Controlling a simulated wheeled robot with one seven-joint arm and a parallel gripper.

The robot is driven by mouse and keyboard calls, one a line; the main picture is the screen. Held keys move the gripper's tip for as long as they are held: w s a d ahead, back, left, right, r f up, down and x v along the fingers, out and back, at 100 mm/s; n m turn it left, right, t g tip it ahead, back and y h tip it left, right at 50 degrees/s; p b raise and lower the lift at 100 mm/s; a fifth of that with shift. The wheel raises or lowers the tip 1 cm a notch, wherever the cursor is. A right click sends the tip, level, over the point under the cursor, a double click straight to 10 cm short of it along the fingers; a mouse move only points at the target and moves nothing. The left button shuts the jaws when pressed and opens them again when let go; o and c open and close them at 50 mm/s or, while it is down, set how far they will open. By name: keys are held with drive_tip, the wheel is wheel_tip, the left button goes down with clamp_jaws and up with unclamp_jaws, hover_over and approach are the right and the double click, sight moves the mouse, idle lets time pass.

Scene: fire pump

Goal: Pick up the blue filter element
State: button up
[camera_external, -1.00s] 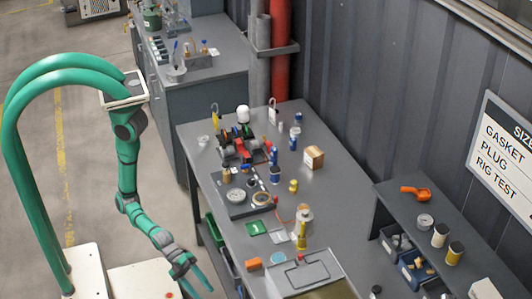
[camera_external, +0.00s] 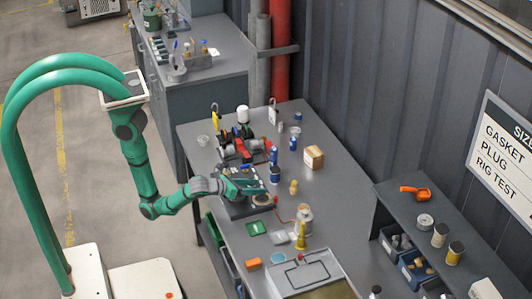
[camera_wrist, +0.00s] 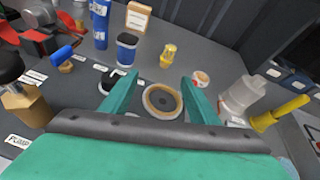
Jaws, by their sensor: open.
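Two blue cylinders could be the filter element; I cannot tell which it is. The shorter dark-topped blue cylinder (camera_wrist: 127,50) stands upright on the bench, and it shows beside my gripper in the external view (camera_external: 275,174). The taller blue cylinder (camera_wrist: 100,24) with white markings stands farther back, and also shows in the external view (camera_external: 293,142). My gripper (camera_wrist: 158,82) is open and empty over the near part of the bench. In the wrist view the shorter cylinder lies beyond and left of the fingertips, apart from them.
A round brass-rimmed part (camera_wrist: 162,101) lies between and below my fingers. A brass fitting (camera_wrist: 168,56) and a cardboard box (camera_wrist: 138,17) stand beyond. The red-and-black pump (camera_external: 238,148) is at the back left. A clear jar (camera_wrist: 240,96) and yellow tool (camera_wrist: 280,114) stand right.

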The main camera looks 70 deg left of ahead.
sight(260, 185)
drive_tip(key=a, duration=0.2)
drive_tip(key=a+y, duration=0.1)
drive_tip(key=a, duration=0.1)
drive_tip(key=w+a+y, duration=0.1)
drive_tip(key=shift+a+f+g, duration=0.4)
drive_tip(key=x, duration=0.4)
drive_tip(key=shift+w+a, duration=0.1)
drive_tip(key=shift+w, duration=0.05)
drive_tip(key=shift+a+r+x, duration=0.15)
drive_tip(key=shift+x, duration=1.35)
drive_tip(key=shift+a+r+x, duration=0.1)
drive_tip(key=shift+a+x, duration=0.05)
drive_tip(key=shift+x, duration=1.35)
drive_tip(key=c, duration=1.1)
